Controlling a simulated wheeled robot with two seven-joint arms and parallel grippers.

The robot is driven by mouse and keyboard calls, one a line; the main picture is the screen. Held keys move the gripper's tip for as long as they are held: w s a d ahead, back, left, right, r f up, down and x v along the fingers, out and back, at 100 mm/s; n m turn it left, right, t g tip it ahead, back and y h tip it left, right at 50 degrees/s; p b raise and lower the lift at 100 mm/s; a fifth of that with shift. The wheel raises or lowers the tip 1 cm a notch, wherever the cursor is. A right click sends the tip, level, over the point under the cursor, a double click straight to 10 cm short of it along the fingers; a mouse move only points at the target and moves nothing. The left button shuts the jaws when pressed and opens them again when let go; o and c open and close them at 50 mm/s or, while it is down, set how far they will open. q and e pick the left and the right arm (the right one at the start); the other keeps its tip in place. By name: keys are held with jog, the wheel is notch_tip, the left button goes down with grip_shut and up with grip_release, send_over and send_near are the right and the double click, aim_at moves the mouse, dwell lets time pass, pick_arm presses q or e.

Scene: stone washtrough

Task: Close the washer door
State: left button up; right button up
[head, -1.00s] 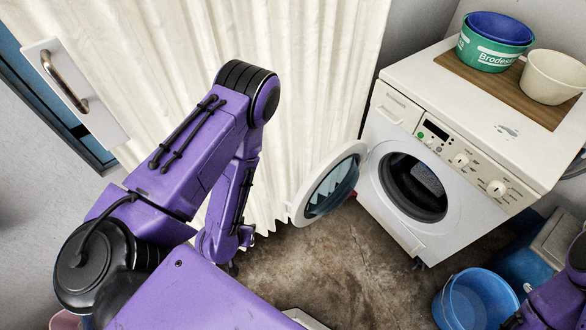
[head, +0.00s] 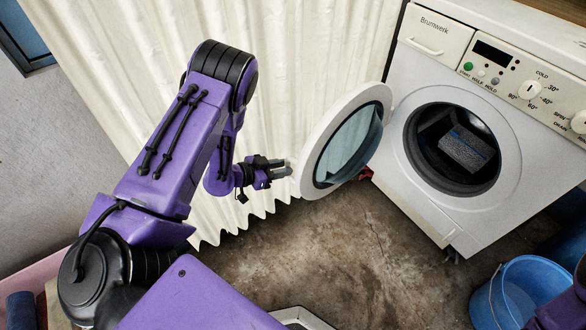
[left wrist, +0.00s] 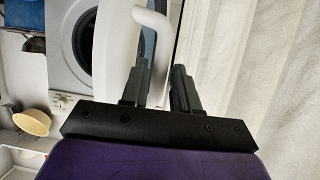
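The white washer (head: 455,185) stands at the right in the head view. Its round door (head: 312,160), with a white ring and dark glass, stands swung open to the left of the dark drum opening (head: 418,120). My left gripper (head: 285,168) is at the door's free left edge, with its fingers pointing toward the door. In the left wrist view the fingers (left wrist: 158,85) are apart, and the white door (left wrist: 112,60) with a curved white handle (left wrist: 157,22) is just ahead of them. I cannot tell whether they touch. My right gripper is out of view.
A pale curtain (head: 300,60) hangs behind the left arm and door. A blue bucket (head: 522,290) stands on the floor at the lower right. Brown floor (head: 340,245) below the door is clear.

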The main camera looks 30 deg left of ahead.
pick_arm(q)
jog(key=x, duration=0.4)
jog(key=shift+w+d+f+b, duration=0.1)
jog(key=shift+w+b, duration=0.1)
jog(key=shift+b, duration=0.15)
grip_shut()
